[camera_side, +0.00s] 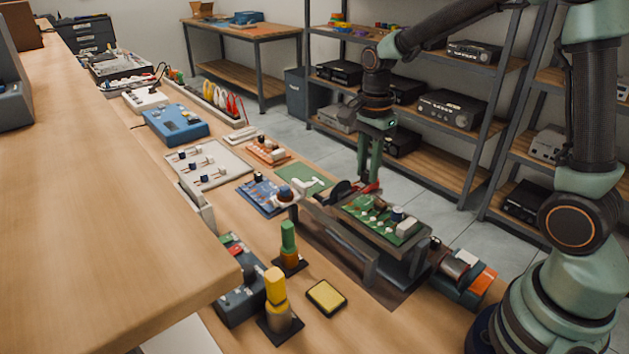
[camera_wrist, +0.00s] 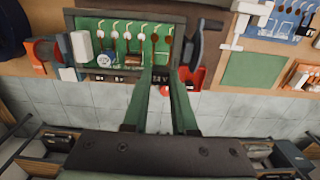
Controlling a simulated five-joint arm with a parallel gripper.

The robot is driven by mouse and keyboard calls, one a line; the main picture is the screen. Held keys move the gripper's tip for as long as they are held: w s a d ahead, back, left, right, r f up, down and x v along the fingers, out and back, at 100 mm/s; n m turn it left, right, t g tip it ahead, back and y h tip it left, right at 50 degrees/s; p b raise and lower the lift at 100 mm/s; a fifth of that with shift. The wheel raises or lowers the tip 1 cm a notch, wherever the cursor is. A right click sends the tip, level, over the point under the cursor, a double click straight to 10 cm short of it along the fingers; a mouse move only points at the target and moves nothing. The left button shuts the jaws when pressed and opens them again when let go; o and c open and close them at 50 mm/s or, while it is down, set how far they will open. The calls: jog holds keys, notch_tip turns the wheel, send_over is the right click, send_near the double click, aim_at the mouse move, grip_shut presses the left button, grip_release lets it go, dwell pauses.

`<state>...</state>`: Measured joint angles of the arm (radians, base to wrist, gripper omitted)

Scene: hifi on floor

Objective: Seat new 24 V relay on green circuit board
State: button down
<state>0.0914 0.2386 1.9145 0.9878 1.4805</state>
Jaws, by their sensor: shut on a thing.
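The green circuit board (camera_side: 374,219) is clamped in a dark metal holder on the bench, and it also shows in the wrist view (camera_wrist: 118,28). It carries several white parts, a blue-topped round part (camera_wrist: 105,60), a brown block (camera_wrist: 132,60) and a white block (camera_wrist: 81,45). My gripper (camera_side: 370,180) points down at the board's far edge, and in the wrist view its fingers (camera_wrist: 162,70) reach that edge. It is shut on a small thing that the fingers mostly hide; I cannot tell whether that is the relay.
A red part (camera_wrist: 192,78) lies beside the fingers, close to a black knob (camera_wrist: 196,45) on the holder. A bare green mat (camera_side: 304,180) and an orange board (camera_side: 267,152) are at the left. Green and yellow posts (camera_side: 275,285) stand in front.

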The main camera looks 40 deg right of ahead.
aim_at(366, 184)
jog(key=shift+f, duration=2)
jog(key=shift+f, duration=0.2)
dwell(0.5)
jog(key=c, duration=0.6)
grip_release()
jog(key=shift+o, duration=1.3)
jog(key=shift+s+f, duration=0.1)
jog(key=shift+s, duration=0.05)
